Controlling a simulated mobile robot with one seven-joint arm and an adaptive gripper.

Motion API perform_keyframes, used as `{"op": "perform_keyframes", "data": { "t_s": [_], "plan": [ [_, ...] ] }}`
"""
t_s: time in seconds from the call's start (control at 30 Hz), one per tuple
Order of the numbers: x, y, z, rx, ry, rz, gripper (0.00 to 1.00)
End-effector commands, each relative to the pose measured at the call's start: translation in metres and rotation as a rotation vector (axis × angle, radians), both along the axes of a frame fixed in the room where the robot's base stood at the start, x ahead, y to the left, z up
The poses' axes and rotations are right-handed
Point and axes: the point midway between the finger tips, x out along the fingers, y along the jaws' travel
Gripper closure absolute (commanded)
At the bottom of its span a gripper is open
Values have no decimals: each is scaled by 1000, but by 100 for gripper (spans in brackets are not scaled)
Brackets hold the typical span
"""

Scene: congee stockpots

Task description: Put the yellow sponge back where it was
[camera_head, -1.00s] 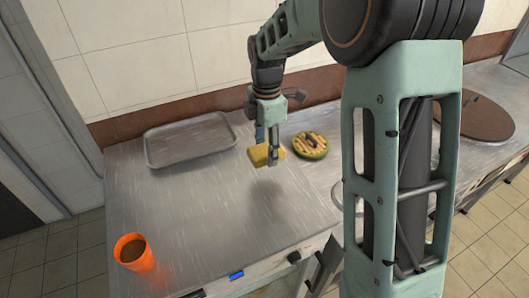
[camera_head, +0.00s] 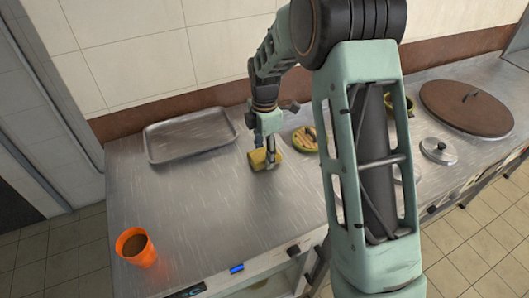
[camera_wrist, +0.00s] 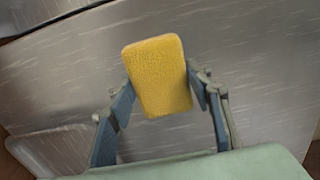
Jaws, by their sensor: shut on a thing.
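The yellow sponge (camera_head: 259,158) is a small yellow block over the steel counter (camera_head: 190,200), between the grey tray and the round dish. My gripper (camera_head: 265,160) is shut on it from above. In the wrist view the sponge (camera_wrist: 158,75) sits upright between the two blue-padded fingers of my gripper (camera_wrist: 160,95), one on each side. It looks low, close to the counter; I cannot tell whether its underside touches the surface.
A grey metal tray (camera_head: 190,137) lies at the back left. A round green-rimmed dish with yellowish food (camera_head: 304,139) is just right of the sponge. An orange cup (camera_head: 137,248) stands at the front left. Lidded pots (camera_head: 466,107) are at the right. The counter's middle is clear.

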Motion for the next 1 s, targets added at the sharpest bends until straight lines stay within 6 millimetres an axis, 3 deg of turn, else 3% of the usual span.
{"op": "perform_keyframes", "data": {
  "t_s": [0.07,0.1,0.27,0.67,1.0],
  "plan": [
    [0,0,-4,0,0,0,76],
    [0,0,-4,0,0,0,53],
    [0,0,-3,0,0,0,36],
    [1,0,7,1,-2,0,36],
    [1,0,76,2,-4,0,36]
  ]
}}
